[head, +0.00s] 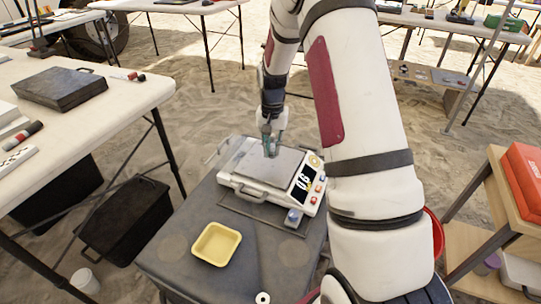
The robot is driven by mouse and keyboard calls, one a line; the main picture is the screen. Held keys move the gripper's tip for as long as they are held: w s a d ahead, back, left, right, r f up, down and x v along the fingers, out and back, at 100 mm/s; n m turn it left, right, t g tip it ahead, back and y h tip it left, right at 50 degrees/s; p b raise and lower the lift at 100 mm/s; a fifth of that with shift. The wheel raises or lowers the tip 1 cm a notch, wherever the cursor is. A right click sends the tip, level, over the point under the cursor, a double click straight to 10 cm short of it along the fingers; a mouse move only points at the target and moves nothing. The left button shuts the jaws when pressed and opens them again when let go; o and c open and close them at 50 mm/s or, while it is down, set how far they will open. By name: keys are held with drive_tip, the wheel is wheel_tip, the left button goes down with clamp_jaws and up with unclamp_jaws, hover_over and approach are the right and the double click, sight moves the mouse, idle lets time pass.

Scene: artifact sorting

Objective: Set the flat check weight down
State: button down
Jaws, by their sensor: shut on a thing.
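My gripper (270,148) points down over the flat plate of the white scale (241,183), near the plate's far side. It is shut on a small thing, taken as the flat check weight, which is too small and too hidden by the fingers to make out. I cannot tell whether the held thing touches the plate. The scale has a dark display with bright digits and coloured buttons on its right side.
The scale stands on a dark grey stand top (165,262) with a yellow tray (216,243) in front. A white table (120,95) is at left, a wooden shelf (490,195) at right.

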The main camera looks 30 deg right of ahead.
sight(271, 161)
drive_tip(key=shift+w+d, duration=0.25)
drive_tip(key=shift+w, duration=0.6)
drive_tip(key=shift+w+f+b, duration=0.1)
drive_tip(key=shift+f+b, duration=1)
drive_tip(key=shift+f, duration=0.7)
drive_tip(key=shift+f, duration=0.15)
drive_tip(key=c, duration=1.5)
unclamp_jaws()
